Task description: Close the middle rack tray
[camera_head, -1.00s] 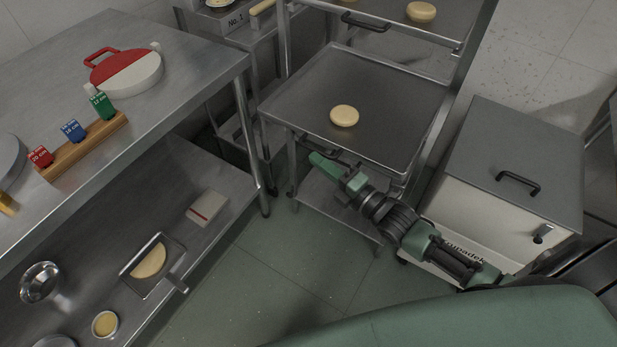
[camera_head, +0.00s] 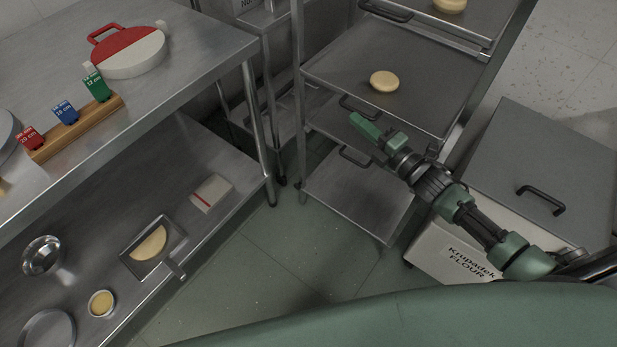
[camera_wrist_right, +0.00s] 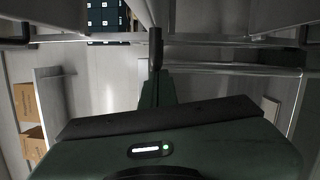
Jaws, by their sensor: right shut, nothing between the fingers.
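The middle rack tray (camera_head: 425,95) is a flat grey metal tray with one round pale dough piece (camera_head: 384,81) on it. It sits in the rack, its front edge roughly in line with the trays above and below. Its black handle (camera_head: 360,107) is at the front edge. My right gripper (camera_head: 356,121) is shut and empty, its tip close to that handle. I cannot tell whether they touch. In the right wrist view the shut fingers (camera_wrist_right: 155,88) point at a dark bar. My left gripper is not in view.
An upper tray (camera_head: 420,22) with dough and a lower tray (camera_head: 350,195) with a handle share the rack. A grey-lidded flour bin (camera_head: 530,170) stands right of my arm. A steel table (camera_head: 190,90) stands left. The floor (camera_head: 290,250) in front is clear.

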